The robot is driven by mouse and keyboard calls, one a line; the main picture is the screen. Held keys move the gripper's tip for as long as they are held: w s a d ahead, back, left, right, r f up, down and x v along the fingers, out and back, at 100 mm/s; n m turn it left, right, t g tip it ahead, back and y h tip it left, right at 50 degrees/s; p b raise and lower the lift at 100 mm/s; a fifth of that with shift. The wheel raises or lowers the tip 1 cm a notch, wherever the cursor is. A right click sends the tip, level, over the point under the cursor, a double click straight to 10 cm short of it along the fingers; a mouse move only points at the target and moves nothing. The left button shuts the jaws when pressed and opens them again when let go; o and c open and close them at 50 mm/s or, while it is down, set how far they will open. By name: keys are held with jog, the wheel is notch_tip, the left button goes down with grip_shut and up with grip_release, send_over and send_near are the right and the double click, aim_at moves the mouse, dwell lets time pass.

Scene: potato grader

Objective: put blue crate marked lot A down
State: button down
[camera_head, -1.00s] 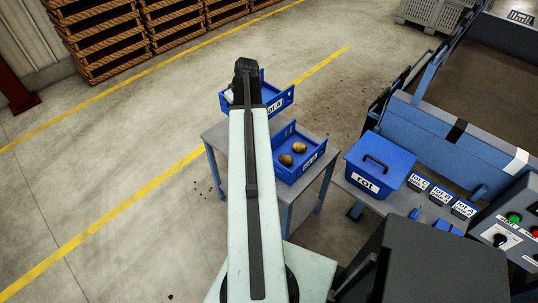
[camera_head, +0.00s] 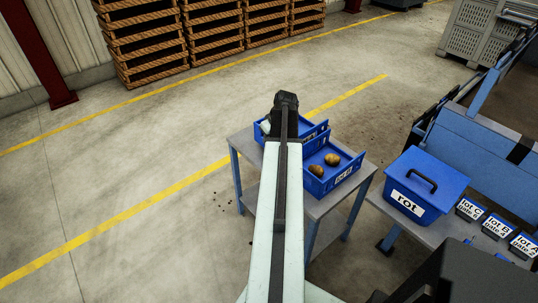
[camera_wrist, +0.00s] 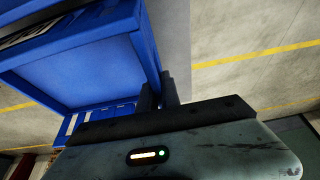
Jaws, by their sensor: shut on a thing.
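The blue crate marked lot A (camera_head: 316,136) is behind my arm in the head view, over the back of the grey table (camera_head: 243,143). Its label is hidden there. My gripper (camera_head: 286,102) is shut on the crate's wall. In the wrist view the crate (camera_wrist: 85,62) fills the upper left, with the fingers (camera_wrist: 160,92) closed at its edge. The crate looks empty in the part that shows. I cannot tell whether its bottom touches the table.
A second blue crate (camera_head: 318,186) with two potatoes stands on the same table, close in front of the lot A crate. A blue rot bin (camera_head: 425,190) stands to the right, beside small lot-marked boxes (camera_head: 497,226). Wooden pallet crates (camera_head: 150,45) stand far back.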

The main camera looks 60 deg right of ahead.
notch_tip(320, 180, down, 4)
jog(key=b, duration=0.4)
jog(key=shift+r, duration=0.2)
jog(key=c, duration=1.9)
grip_release()
jog(key=shift+f, duration=0.2)
jog(key=o, duration=0.3)
jog(key=shift+o, duration=0.2)
jog(key=shift+r, duration=0.15)
jog(key=p+v, duration=1.1)
jog(key=v, duration=0.1)
jog(key=shift+r+p, duration=0.25)
jog(key=shift+p, duration=0.15)
jog(key=shift+f, duration=0.15)
